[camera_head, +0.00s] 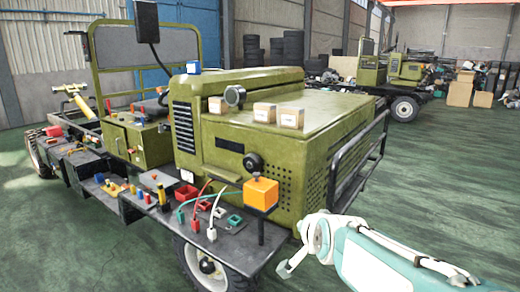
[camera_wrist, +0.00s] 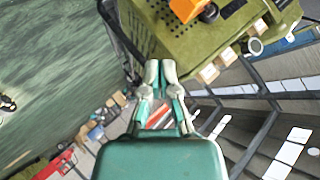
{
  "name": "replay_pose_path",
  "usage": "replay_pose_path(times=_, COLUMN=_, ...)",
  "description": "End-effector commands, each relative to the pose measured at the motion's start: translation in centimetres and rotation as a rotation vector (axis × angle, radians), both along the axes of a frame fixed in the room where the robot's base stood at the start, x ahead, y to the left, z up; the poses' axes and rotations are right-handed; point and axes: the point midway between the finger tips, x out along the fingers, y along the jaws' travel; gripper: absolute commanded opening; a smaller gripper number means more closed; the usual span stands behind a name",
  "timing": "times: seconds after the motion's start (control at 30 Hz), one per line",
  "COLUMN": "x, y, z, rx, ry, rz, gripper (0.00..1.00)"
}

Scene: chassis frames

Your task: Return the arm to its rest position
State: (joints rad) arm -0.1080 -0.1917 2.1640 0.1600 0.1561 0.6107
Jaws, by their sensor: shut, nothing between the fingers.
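My gripper (camera_wrist: 159,82) is shut and empty in the wrist view, its two pale fingers together. It is apart from the green vehicle chassis (camera_wrist: 195,48), which shows beyond it at the top. In the head view my arm reaches in from the lower right corner, and my gripper (camera_head: 284,268) is at the right of the chassis's front corner. The green chassis (camera_head: 285,140) stands in the middle of the head view. In that view I cannot make out the fingers clearly.
Small boxes (camera_head: 291,118) sit on the chassis hood. An orange block (camera_head: 261,193) stands at the front corner of the dark side shelf (camera_head: 225,245), which holds trays and cables. A black rail (camera_head: 358,165) runs along the chassis's right side. Green floor (camera_head: 450,165) is open at the right.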

Motion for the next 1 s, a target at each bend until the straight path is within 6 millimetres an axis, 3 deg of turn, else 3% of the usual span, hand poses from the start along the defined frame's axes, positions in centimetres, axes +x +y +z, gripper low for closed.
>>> replay_pose_path(times=0.03, x=-2.2, y=-0.6, z=0.0, rx=-0.055, ry=0.032, rz=0.031, gripper=0.0)
replay_pose_path(times=0.3, x=-14.3, y=-3.5, z=-2.7, rx=-0.364, ry=0.254, rz=0.245, gripper=0.0)
replay_pose_path(times=0.5, x=-21.7, y=-5.1, z=-5.1, rx=-0.523, ry=0.399, rz=0.392, gripper=0.0)
replay_pose_path(times=0.67, x=-24.1, y=-5.6, z=-6.1, rx=-0.571, ry=0.452, rz=0.445, gripper=0.0)
replay_pose_path(times=1.0, x=-24.2, y=-5.6, z=-6.1, rx=-0.573, ry=0.456, rz=0.45, gripper=0.0)
